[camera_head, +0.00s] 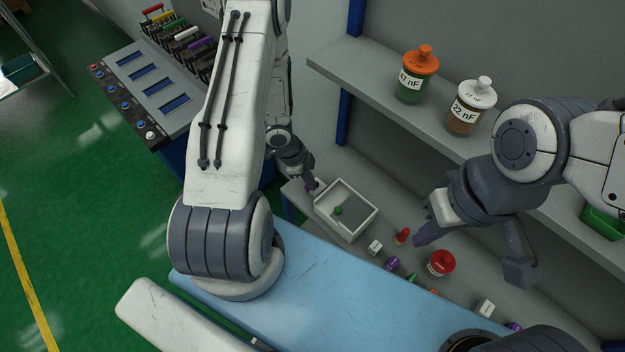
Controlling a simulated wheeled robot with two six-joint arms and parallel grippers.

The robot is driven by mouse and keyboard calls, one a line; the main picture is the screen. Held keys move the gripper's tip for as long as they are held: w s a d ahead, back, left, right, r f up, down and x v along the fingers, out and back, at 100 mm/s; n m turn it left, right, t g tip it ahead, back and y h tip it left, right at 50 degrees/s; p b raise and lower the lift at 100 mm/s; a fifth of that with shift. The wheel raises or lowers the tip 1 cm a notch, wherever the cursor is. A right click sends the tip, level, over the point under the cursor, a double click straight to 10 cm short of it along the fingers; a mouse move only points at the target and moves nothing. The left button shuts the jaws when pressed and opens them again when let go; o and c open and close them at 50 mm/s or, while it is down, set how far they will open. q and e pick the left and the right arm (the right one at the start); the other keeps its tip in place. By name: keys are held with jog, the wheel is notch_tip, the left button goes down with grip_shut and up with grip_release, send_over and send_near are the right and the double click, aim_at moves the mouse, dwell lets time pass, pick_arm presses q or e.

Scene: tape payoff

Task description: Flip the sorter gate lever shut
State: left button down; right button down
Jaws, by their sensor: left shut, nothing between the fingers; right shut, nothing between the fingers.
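My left gripper (313,188) is shut and empty, just at the upper left corner of a white open tray (366,228); I cannot tell if it touches the tray. My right gripper (424,238) is shut and empty, over the lower shelf beside a small red-topped object (402,236). I cannot make out a sorter gate lever for certain. A grey console (127,84) at the upper left carries a row of units with coloured handles, among them a red handle (152,9) and a white handle (186,33). My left arm hides part of this row.
The tray holds a small green object (338,210). Small blocks and a red-lidded container (441,262) lie on the lower shelf. An orange-lidded jar (416,76) and a white-lidded jar (470,108) stand on the upper shelf (371,81). The green floor at left is open.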

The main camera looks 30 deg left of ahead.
dwell(1.6)
pick_arm(q)
jog(key=shift+a+r, duration=0.1)
dwell(0.8)
jog(key=p+v, duration=0.9)
jog(key=p, duration=0.2)
jog(key=shift+r, duration=0.35)
jog(key=shift+s+a, duration=0.1)
jog(key=shift+s, duration=0.05)
